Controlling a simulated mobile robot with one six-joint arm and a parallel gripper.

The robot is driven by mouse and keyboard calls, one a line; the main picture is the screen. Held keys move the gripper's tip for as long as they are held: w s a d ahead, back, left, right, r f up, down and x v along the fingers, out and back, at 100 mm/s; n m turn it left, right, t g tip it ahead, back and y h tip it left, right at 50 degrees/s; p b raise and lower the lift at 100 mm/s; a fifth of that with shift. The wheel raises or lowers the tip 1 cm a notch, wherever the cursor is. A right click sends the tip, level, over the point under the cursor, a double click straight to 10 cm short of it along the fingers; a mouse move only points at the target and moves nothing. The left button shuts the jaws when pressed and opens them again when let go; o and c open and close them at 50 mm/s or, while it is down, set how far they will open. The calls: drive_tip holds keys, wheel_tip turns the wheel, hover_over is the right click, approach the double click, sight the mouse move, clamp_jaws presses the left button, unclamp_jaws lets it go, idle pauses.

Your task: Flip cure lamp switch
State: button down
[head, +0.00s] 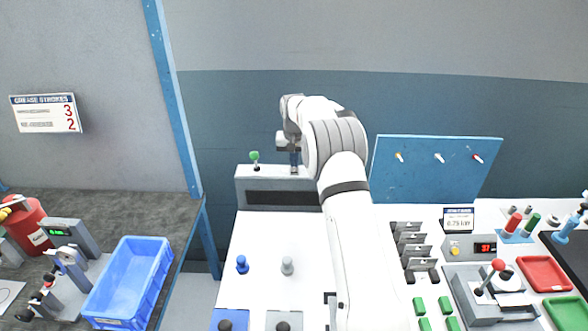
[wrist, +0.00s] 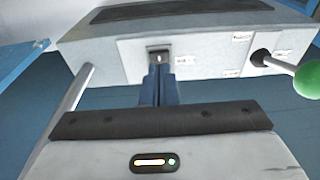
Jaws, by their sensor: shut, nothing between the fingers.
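A grey box (head: 250,188) with a long dark front panel stands at the back of the white bench. In the wrist view, the box (wrist: 100,52) fills the upper part. A small switch (wrist: 159,57) with a dark plate and a light toggle is set in its face, with an unreadable label beside it. My gripper (wrist: 158,72) is shut and empty, its blue fingertips right at the switch's lower edge in this view; I cannot tell whether they touch it. In the head view my gripper (head: 294,165) is over the box's top, and the switch is hidden there.
A green-knobbed lever (head: 254,156) stands on the same box, beside my gripper; its knob (wrist: 308,79) shows at right in the wrist view. A blue pegboard (head: 430,180) stands to the right. Blue and grey knobs (head: 242,264) stand in front, with clear bench between.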

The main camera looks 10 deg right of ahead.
sight(294, 171)
drive_tip(key=shift+f+b, duration=0.4)
drive_tip(key=shift+f, duration=0.45)
idle(0.3)
drive_tip(key=shift+r, duration=0.1)
drive_tip(key=shift+r+p, duration=2.4)
drive_tip(key=shift+r, duration=1.05)
drive_tip(key=s+r+n+b, duration=0.1)
drive_tip(key=s+r, duration=0.6)
drive_tip(key=s, duration=0.4)
drive_tip(key=s+r+b, duration=0.1)
drive_tip(key=s+r, duration=0.6)
drive_tip(key=s, duration=0.4)
drive_tip(key=s+f, duration=0.2)
drive_tip(key=s, duration=1.1)
drive_tip(key=s+f+n+t+b, duration=0.1)
drive_tip(key=s+f, duration=0.2)
drive_tip(key=s, duration=1.1)
drive_tip(key=shift+s+t, duration=0.15)
drive_tip(key=shift+t, duration=0.15)
